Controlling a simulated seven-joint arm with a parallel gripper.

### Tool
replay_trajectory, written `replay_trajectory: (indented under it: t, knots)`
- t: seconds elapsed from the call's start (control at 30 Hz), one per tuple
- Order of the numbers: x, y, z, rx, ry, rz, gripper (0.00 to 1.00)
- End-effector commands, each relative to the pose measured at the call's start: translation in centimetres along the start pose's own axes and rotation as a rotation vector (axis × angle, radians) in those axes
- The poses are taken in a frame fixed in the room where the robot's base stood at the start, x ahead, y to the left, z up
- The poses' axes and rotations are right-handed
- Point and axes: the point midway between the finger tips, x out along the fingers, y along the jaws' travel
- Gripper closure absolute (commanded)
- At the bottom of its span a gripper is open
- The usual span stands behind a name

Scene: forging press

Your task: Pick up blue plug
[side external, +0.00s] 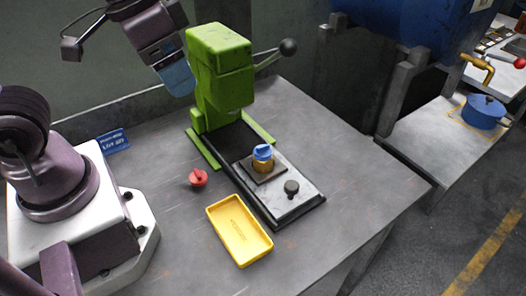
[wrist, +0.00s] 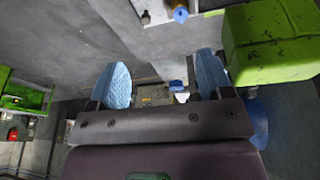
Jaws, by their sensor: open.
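The blue plug (side external: 263,152) sits upright on a yellow round piece on the press bed, in front of the green press (side external: 220,70). My gripper (side external: 178,80) is raised at the upper left of the press, well apart from the plug. In the wrist view its two blue fingers (wrist: 163,62) stand apart with a wide gap. Nothing is visibly held between them. A small blue thing shows at the top of the wrist view; I cannot tell for sure whether it is the plug.
A red plug (side external: 198,178) lies on the grey table left of the press bed. A yellow tray (side external: 214,226) stands in front. A dark knob (side external: 291,187) is on the bed's front part. A blue pot (side external: 483,112) is on another table at the right.

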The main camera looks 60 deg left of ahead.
Motion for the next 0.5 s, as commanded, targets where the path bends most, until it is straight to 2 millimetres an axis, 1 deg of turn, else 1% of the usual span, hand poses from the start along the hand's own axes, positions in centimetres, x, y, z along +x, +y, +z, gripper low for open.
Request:
replay_trajectory:
  t: [0.03,0.13,0.2,0.27,0.3,0.37,0.4,0.47,0.5]
  knots:
    - [1.4,1.9,-1.3,0.007,-0.027,0.052,0.27]
    - [3.9,5.8,-4.5,-0.019,-0.009,0.164,0.27]
    - [5.8,8.7,-6.8,-0.062,0.024,0.238,0.27]
    - [7.5,11.2,-8.9,-0.111,0.064,0.293,0.27]
    - [8.8,12.7,-10.3,-0.155,0.093,0.323,0.27]
    - [10.8,14.7,-12.2,-0.23,0.143,0.354,0.27]
    - [12.2,15.9,-13.5,-0.29,0.179,0.365,0.27]
    - [14.5,17.3,-15.2,-0.387,0.239,0.362,0.27]
    - [16.1,17.9,-16.1,-0.458,0.28,0.345,0.27]
